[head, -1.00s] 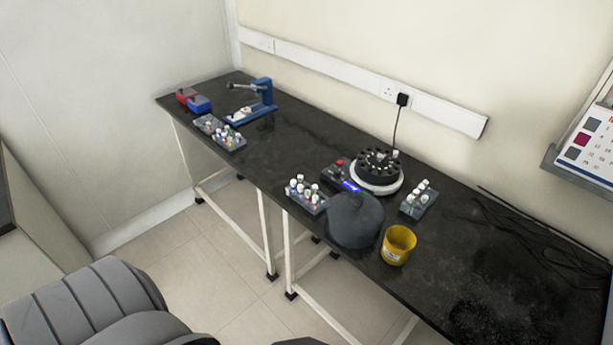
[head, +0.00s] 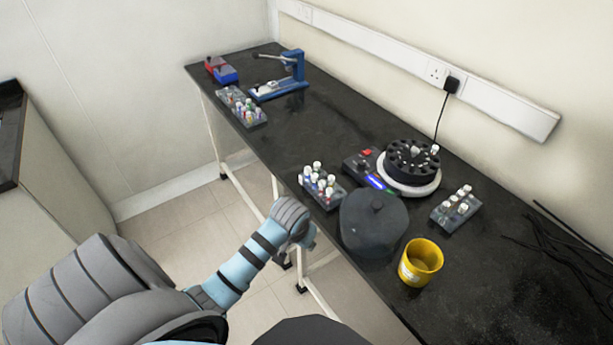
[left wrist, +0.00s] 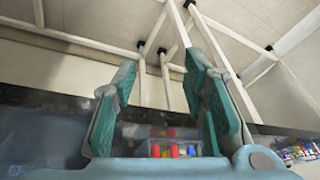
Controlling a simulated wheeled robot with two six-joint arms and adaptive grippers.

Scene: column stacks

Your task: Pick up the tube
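Several capped tubes stand in racks, and I cannot tell which one the task means. The near rack (head: 322,202) holds white-capped tubes (head: 317,178), and another rack (head: 448,224) stands at the right. A third rack (head: 240,98) with coloured caps is further back. The round black centrifuge (head: 411,170) has a white-capped tube (head: 435,150) at its rim. My left arm is low at the table's front edge, near the near rack; its fingers are not clear there. In the left wrist view my left gripper (left wrist: 162,75) is open and empty. My right gripper is not in view.
A dark grey lid-like dome (head: 374,235) and a yellow cup (head: 420,264) stand on the black table (head: 480,300). A blue press (head: 285,75) and red and blue boxes (head: 221,70) are at the far end. Black cables (head: 570,250) lie at the right.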

